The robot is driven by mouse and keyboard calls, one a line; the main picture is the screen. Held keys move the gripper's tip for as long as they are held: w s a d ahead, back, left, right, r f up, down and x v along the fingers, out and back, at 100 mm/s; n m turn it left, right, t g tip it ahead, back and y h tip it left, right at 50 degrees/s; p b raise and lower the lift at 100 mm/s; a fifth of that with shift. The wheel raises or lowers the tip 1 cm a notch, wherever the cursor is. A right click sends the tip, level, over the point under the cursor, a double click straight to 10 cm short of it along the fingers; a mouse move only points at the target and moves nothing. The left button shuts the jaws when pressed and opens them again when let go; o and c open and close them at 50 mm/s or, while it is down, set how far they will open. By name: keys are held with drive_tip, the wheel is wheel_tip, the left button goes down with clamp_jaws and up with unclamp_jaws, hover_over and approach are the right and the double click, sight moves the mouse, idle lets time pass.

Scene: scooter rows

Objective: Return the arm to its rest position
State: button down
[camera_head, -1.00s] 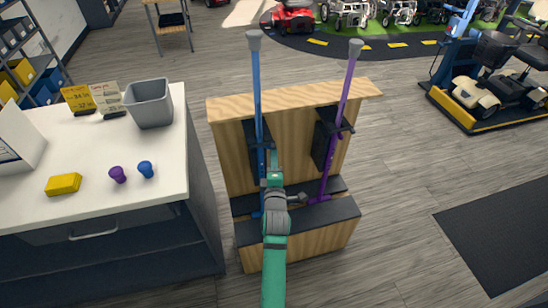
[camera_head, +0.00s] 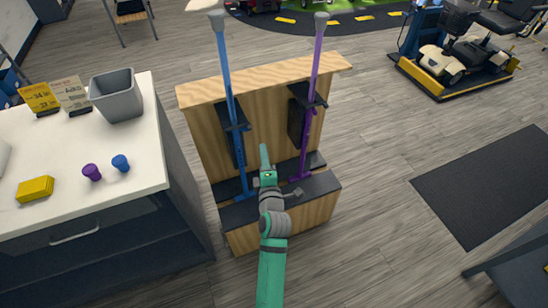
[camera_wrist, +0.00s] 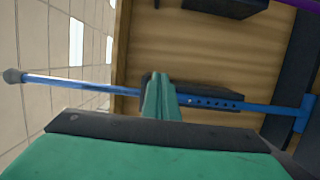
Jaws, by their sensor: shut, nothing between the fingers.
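My green arm reaches up from the bottom of the head view, bent at a grey joint. My gripper (camera_head: 264,157) is in front of the wooden stand (camera_head: 262,84), between a blue stick (camera_head: 227,70) and a purple stick (camera_head: 315,62) held upright in it. In the wrist view my gripper (camera_wrist: 160,92) shows its green fingers together with nothing between them. The blue stick (camera_wrist: 80,84) runs across the wrist view behind the fingers. Whether the fingers touch it cannot be told there; in the head view they look apart from it.
A white-topped counter (camera_head: 130,160) stands left, holding a grey bin (camera_head: 117,97), a yellow block (camera_head: 35,189), and a purple (camera_head: 91,172) and a blue knob (camera_head: 120,163). A scooter (camera_head: 455,55) is on a platform at far right. Floor right of the stand is open, with a dark mat (camera_head: 490,185).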

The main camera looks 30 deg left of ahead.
drive_tip(key=s+d+f+m+h, duration=0.3)
drive_tip(key=s+d+f+m, duration=0.25)
drive_tip(key=s+d, duration=0.4)
drive_tip(key=s+d+f+m+h, duration=0.35)
drive_tip(key=s+d+m, duration=0.4)
drive_tip(key=d, duration=0.25)
drive_tip(key=s+d+r+m+h, duration=0.1)
drive_tip(key=s+d+m, duration=0.2)
drive_tip(key=s, duration=0.4)
drive_tip(key=s+d+r+m+h, duration=0.1)
drive_tip(key=s+d+r+m, duration=0.1)
drive_tip(key=s+m, duration=0.3)
drive_tip(key=s+d+r+m+h, duration=0.1)
drive_tip(key=s+d+r+m, duration=0.1)
drive_tip(key=s, duration=0.8)
drive_tip(key=d+m, duration=0.1)
drive_tip(key=d, duration=0.1)
drive_tip(key=shift+d+m, duration=0.3)
drive_tip(key=shift+m, duration=0.1)
